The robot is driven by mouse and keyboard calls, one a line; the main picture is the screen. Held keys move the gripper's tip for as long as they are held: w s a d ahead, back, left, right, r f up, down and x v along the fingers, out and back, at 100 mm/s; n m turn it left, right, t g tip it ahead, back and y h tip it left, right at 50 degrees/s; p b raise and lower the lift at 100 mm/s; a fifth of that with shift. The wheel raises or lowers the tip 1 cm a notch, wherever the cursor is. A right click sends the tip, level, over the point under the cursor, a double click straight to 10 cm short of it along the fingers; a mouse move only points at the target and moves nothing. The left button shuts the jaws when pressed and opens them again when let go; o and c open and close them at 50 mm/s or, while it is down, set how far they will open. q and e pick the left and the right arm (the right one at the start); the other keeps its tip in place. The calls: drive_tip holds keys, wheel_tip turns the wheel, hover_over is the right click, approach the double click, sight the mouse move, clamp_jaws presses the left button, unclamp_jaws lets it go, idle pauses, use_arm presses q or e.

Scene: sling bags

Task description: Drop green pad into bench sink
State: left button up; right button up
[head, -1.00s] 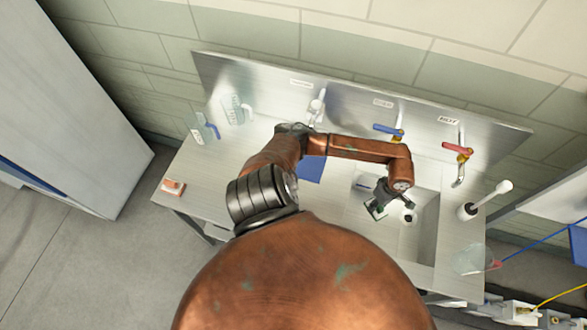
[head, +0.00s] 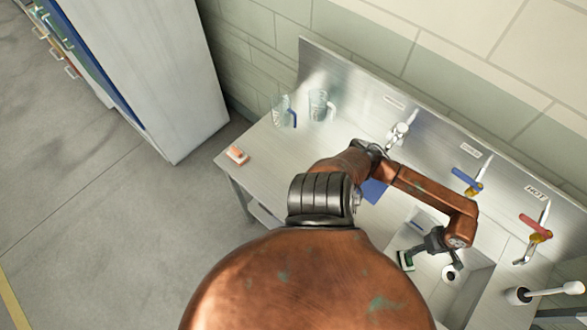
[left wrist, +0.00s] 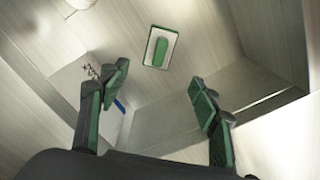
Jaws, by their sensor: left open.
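The green pad (left wrist: 160,48), a green block on a white-edged base, lies flat on the floor of the bench sink (left wrist: 205,125) in the left wrist view. My left gripper (head: 431,263) is over the sink (head: 478,285) in the head view. In the left wrist view its two green-lined fingers (left wrist: 158,98) are spread wide with nothing between them. The pad lies beyond the fingertips, apart from them. In the head view a small green and white shape sits beside the fingers; I cannot tell whether it is the pad. My right gripper is out of view.
A blue-handled tap (head: 467,180) and a red-handled tap (head: 535,228) stand behind the sink. A blue sheet (head: 374,191) lies near my arm.

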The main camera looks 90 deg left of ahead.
use_arm(q)
drive_tip(key=shift+r, duration=0.1)
wheel_tip(320, 180, up, 12)
idle(0.5)
